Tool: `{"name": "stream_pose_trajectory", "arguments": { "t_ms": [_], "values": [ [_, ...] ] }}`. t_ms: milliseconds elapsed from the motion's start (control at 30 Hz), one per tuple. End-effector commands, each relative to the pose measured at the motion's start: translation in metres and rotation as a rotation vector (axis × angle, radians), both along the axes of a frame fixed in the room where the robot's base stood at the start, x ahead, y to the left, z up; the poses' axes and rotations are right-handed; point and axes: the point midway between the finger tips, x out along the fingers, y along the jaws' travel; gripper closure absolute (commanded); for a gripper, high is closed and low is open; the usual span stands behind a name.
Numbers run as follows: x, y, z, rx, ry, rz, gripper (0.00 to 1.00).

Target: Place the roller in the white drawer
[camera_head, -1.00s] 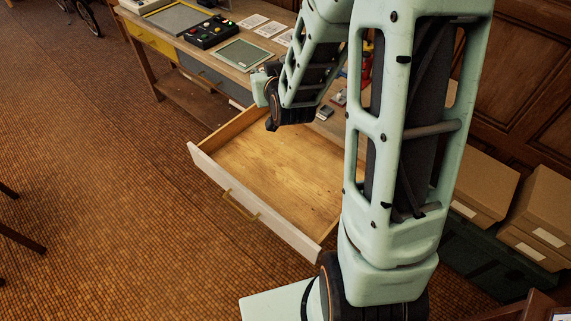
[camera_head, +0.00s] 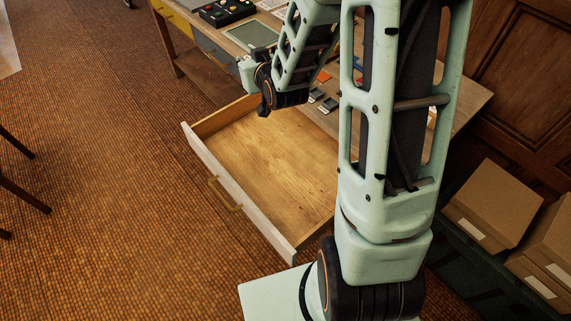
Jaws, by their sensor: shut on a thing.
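The white drawer (camera_head: 232,190) is pulled open below the desk. It has a white front, a brass handle (camera_head: 224,194) and a bare wooden floor (camera_head: 275,160); the part I can see is empty. My gripper (camera_head: 264,109) shows as a small dark shape pointing down over the drawer's far left corner. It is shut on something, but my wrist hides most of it. I cannot make out the roller itself; its outline is not distinct at the gripper.
The desk top carries a black button box (camera_head: 222,14), a green-grey mat (camera_head: 251,34) and small blocks (camera_head: 323,76). A grey drawer (camera_head: 213,50) is at left. Cardboard boxes (camera_head: 492,205) stand at right. My arm hides the drawer's right side.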

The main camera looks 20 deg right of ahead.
Motion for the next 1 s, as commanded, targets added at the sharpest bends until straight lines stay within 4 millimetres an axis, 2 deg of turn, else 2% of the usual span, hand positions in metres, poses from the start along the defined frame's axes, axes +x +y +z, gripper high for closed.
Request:
{"name": "stream_pose_trajectory", "arguments": {
  "t_ms": [33,600,800,1000],
  "values": [
    [0.004,0.007,-0.032,0.001,0.002,0.027,1.0],
    [0.034,0.081,-0.207,0.004,0.003,0.348,1.0],
    [0.038,0.099,-0.255,0.004,0.0,0.438,1.0],
    [0.039,0.108,-0.277,0.002,-0.002,0.485,1.0]
  ]
}}
